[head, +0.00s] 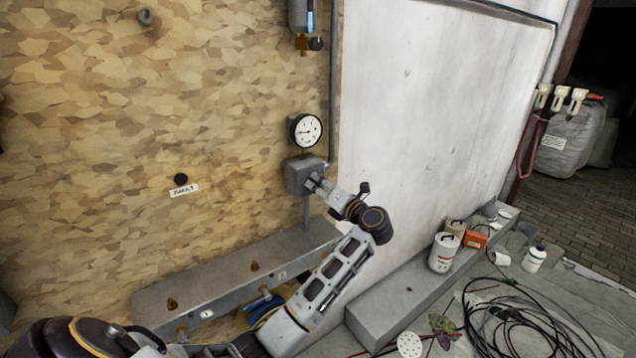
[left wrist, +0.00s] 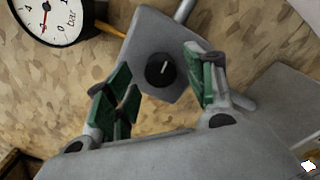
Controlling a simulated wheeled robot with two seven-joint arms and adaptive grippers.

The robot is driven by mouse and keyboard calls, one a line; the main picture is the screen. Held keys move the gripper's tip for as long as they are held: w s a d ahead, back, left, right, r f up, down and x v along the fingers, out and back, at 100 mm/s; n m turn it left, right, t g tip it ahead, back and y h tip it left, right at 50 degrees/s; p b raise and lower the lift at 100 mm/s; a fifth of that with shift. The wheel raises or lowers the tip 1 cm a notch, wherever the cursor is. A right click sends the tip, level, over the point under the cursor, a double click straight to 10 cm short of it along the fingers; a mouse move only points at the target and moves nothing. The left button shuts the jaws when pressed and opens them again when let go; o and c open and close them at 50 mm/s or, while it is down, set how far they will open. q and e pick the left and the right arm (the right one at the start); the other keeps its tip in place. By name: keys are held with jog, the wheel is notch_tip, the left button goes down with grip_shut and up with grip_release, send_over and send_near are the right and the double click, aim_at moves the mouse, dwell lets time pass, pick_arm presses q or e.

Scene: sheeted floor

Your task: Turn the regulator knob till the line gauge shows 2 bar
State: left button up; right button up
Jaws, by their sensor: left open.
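The line gauge (head: 306,130), a round white dial with a black rim, is on the wooden wall. It is partly cut off in the left wrist view (left wrist: 62,14), where a red needle and the word "bar" show; I cannot read the value surely. Below it is the grey regulator box (head: 299,176). Its black knob (left wrist: 160,70) with a white mark shows in the left wrist view; my gripper hides it in the head view. My left gripper (head: 319,185) is at the box front. Its green-padded fingers (left wrist: 158,78) are open, one either side of the knob in view, with no clear contact.
A grey ledge (head: 232,262) with brass fittings runs below the box. A pipe (head: 333,90) runs up beside the gauge. A filter unit (head: 301,22) hangs above. Cans (head: 443,252) and coiled black cables (head: 510,325) lie at the right.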

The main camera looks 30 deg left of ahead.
pick_arm(q)
jog(key=shift+x, duration=1)
jog(key=shift+d, duration=0.1)
jog(key=c, duration=1)
jog(key=shift+m, duration=0.3)
jog(key=shift+m+p, duration=0.35)
jog(key=shift+m, duration=0.25)
jog(key=shift+f, duration=0.1)
jog(key=o, duration=1)
